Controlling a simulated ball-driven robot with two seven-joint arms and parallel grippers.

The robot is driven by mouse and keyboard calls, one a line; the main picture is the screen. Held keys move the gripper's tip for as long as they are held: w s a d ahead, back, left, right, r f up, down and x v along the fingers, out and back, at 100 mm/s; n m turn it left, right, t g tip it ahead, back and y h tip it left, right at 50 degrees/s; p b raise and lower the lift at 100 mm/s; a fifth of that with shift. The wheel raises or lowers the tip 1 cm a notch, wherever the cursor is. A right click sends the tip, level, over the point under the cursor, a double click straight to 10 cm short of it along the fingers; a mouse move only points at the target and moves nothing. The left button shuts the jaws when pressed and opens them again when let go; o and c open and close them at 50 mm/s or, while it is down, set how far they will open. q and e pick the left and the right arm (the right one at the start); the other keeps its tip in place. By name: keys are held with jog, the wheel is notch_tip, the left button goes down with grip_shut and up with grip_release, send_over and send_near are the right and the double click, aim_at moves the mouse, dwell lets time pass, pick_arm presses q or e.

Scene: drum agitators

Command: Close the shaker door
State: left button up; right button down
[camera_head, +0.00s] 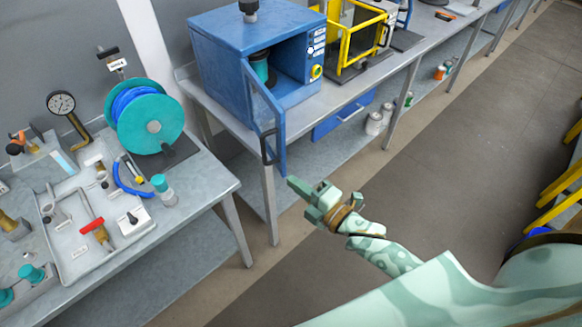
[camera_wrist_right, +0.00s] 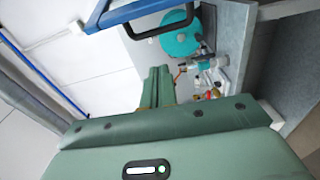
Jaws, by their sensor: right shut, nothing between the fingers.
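The shaker is a blue box cabinet (camera_head: 222,62) on the bench. Its door (camera_head: 281,140), a blue frame with a clear pane, stands open, swung out past the bench's front edge. The door carries a dark handle (camera_head: 266,146). A teal container (camera_head: 259,68) sits inside the cabinet. My right gripper (camera_head: 304,193) is shut and empty, in front of the bench, just right of and below the door's lower end, apart from it. In the right wrist view, the shut fingers (camera_wrist_right: 158,84) point forward, with the door frame (camera_wrist_right: 134,12) and handle (camera_wrist_right: 178,30) above them. My left gripper is out of view.
A yellow-framed machine (camera_head: 362,38) stands right of the shaker. The left bench holds a teal reel (camera_head: 150,125), a gauge (camera_head: 61,104) and a tray of fittings (camera_head: 75,235). Cans (camera_head: 374,123) stand on the lower shelf. The floor (camera_head: 455,150) right of the benches is mostly clear.

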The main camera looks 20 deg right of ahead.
aim_at(283, 156)
jog(key=w+p, duration=0.1)
jog(key=w, duration=0.9)
jog(key=shift+d+f, duration=0.1)
jog(key=shift+f, duration=0.05)
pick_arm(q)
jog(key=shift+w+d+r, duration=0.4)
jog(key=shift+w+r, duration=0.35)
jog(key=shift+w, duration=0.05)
pick_arm(e)
jog(key=shift+d, duration=0.1)
